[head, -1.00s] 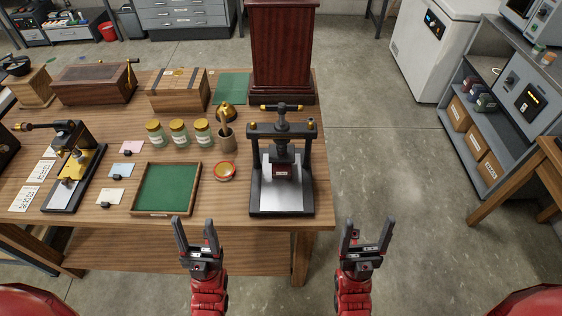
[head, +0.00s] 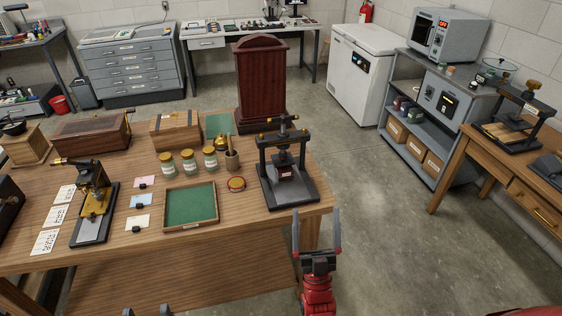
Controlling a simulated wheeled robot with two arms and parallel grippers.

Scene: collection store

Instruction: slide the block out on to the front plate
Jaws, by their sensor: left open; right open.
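The black screw press (head: 285,150) stands near the right front corner of the wooden table. A small dark red block (head: 285,172) with a pale label sits under its screw, between the posts. The pale metal front plate (head: 292,192) lies bare in front of the block, towards me. My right gripper (head: 316,212) is open and empty, in front of the press and slightly to its right, apart from it. My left gripper (head: 147,310) shows only its two fingertips at the bottom edge. They are spread, with nothing seen between them. The rest of it is out of frame.
The floor right of the table is clear.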

